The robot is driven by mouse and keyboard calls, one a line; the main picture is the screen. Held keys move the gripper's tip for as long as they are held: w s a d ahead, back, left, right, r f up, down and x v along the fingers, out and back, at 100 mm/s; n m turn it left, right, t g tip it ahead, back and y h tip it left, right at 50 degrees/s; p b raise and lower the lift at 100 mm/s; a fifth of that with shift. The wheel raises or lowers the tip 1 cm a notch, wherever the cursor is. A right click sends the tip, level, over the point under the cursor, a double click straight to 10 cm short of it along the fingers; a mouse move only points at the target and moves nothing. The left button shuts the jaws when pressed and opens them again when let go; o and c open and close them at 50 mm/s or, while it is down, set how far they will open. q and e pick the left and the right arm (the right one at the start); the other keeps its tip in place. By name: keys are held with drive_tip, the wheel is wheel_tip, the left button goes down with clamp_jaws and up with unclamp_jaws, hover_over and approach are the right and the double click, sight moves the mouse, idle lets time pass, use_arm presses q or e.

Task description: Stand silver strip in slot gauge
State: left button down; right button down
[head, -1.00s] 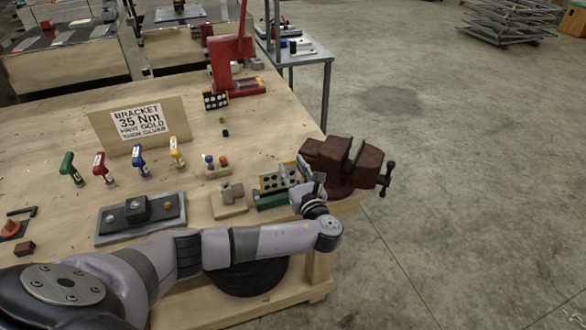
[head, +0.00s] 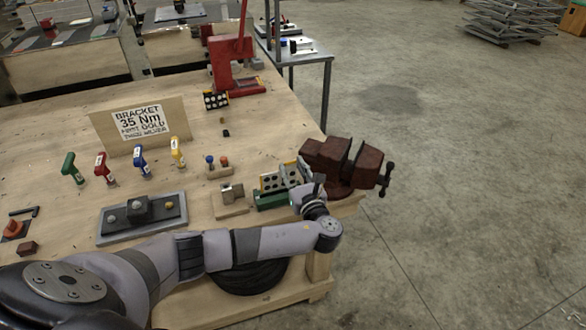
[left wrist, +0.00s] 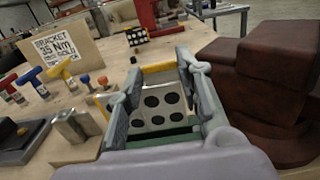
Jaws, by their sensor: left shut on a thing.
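The slot gauge appears to be the green base with an upright grey, yellow-edged plate with black holes (head: 270,200), near the bench's right edge. The plate also shows between my fingers in the left wrist view (left wrist: 158,108). A thin silver strip (head: 302,169) shows at the gauge's right end, by my left gripper (head: 308,189). My left gripper is shut on a piece that I take to be this strip. In the left wrist view its two fingers (left wrist: 160,100) stand apart, and what they grip is hard to make out. My right gripper is not in view.
A dark red vise (head: 340,165) stands close right of my left gripper. A wooden block with a metal piece (head: 230,204) is left of the gauge. Several coloured-handled tools and a lettered sign (head: 140,122) stand further left. A red press (head: 235,75) is behind.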

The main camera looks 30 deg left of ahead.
sight(290, 175)
use_arm(q)
drive_tip(key=shift+a, duration=0.1)
idle(0.7)
drive_tip(key=shift+f+b, duration=1.05)
drive_tip(key=shift+f, duration=1)
drive_tip(key=c, duration=1.1)
unclamp_jaws()
drive_tip(key=shift+o, duration=0.2)
drive_tip(key=shift+s, duration=0.1)
drive_tip(key=v, duration=1.2)
